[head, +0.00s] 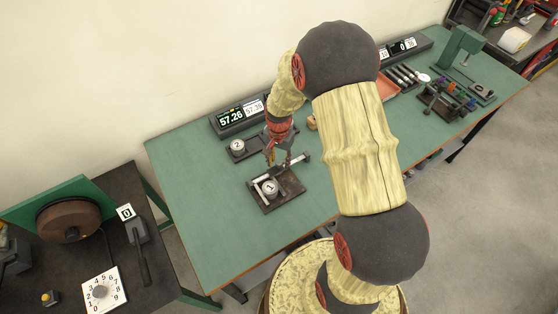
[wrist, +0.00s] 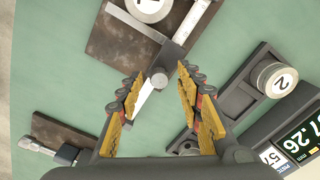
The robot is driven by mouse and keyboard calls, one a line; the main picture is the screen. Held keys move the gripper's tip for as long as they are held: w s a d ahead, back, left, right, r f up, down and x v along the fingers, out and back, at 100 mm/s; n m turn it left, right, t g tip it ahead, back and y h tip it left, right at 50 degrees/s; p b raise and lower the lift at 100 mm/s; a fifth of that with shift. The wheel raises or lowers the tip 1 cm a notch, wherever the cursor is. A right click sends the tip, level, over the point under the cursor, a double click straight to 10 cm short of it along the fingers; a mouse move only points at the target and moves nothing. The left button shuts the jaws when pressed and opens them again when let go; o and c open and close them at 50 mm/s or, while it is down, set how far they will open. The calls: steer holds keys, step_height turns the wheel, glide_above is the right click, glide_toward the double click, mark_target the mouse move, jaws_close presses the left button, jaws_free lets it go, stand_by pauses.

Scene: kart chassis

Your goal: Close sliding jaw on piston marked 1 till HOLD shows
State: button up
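The piston marked 1 (head: 270,187) stands on a dark, rusty plate (head: 291,197) at the left part of the green bench. In the wrist view, piston 1 (wrist: 150,6) is cut by the top edge. A dark bar with bright metal pieces (wrist: 176,52) lies beside it; which piece is the sliding jaw I cannot tell. My gripper (wrist: 160,77) is open, its fingertips on either side of the bar's near end and a pale metal strip below it. Contact is not clear. The display (head: 231,117) reads 57.26, with 57.35 on a pale panel beside it; I see no HOLD.
Piston 2 (head: 238,146) sits on a separate dark holder just behind, to the left. A red tray (head: 388,88), rods and a green press (head: 462,45) stand farther right. A dark table with a dial (head: 100,291) is at left. The bench left of the plate is clear.

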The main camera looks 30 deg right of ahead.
step_height(320, 180, up, 12)
stand_by(0.6)
stand_by(1.0)
steer(key=s+a+r+n+t+b, duration=0.2)
steer(key=s+a+r+n, duration=0.3)
steer(key=s, duration=0.5)
steer(key=s+a+r+n+t+b, duration=0.3)
steer(key=s+a+r+n+b, duration=0.2)
steer(key=s+r, duration=0.5)
steer(key=shift+a+n+t, duration=0.3)
steer(key=shift+a+n, duration=0.1)
steer(key=shift+r, duration=0.15)
